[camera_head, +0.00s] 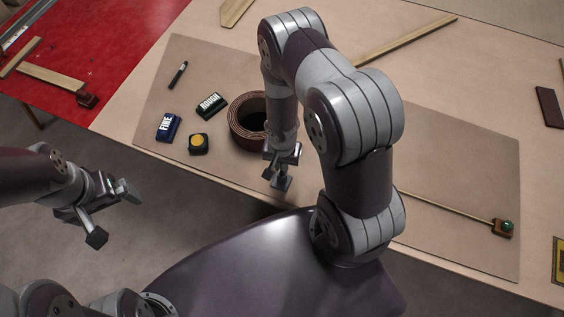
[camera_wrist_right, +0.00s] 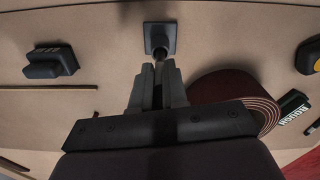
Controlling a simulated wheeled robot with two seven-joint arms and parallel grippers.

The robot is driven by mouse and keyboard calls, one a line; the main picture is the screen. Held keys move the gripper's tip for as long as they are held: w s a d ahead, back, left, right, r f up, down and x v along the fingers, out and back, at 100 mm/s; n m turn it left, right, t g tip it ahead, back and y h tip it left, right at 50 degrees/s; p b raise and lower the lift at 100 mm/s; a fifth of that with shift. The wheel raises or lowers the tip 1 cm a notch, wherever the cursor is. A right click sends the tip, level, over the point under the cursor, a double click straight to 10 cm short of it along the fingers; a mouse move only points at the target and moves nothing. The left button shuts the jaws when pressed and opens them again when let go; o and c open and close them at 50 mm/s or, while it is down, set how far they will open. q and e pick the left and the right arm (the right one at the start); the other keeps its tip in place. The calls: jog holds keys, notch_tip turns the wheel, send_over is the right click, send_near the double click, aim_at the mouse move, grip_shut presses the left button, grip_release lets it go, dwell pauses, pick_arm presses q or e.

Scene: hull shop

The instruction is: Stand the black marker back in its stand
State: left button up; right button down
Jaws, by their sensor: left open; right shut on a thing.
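My right gripper (camera_head: 281,165) is shut on a slim dark thing, which I take as the black marker (camera_wrist_right: 158,94). It is mostly hidden between the fingers (camera_wrist_right: 157,85) in the right wrist view. Just past the fingertips is a small square dark base, seemingly the stand (camera_wrist_right: 154,28), on the mat. The marker's end is close to this base; whether it is inside or only in front I cannot tell. My left gripper (camera_head: 109,213) is open and empty, off the table's front edge at the left.
A brown coiled roll (camera_head: 240,128) sits left of my right gripper. ROUGH (camera_head: 209,105) and FINE (camera_head: 168,127) blocks, a yellow-topped block (camera_head: 198,144) and a dark pen-like thing (camera_head: 178,75) lie further left. A dark block (camera_wrist_right: 50,62) shows at left in the wrist view.

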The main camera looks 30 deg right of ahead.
jog(key=shift+f, duration=0.2)
dwell(0.3)
jog(key=c, duration=1.1)
grip_release()
notch_tip(320, 180, up, 13)
jog(key=p, duration=0.4)
jog(key=shift+f+p, duration=0.1)
jog(key=shift+p, duration=0.2)
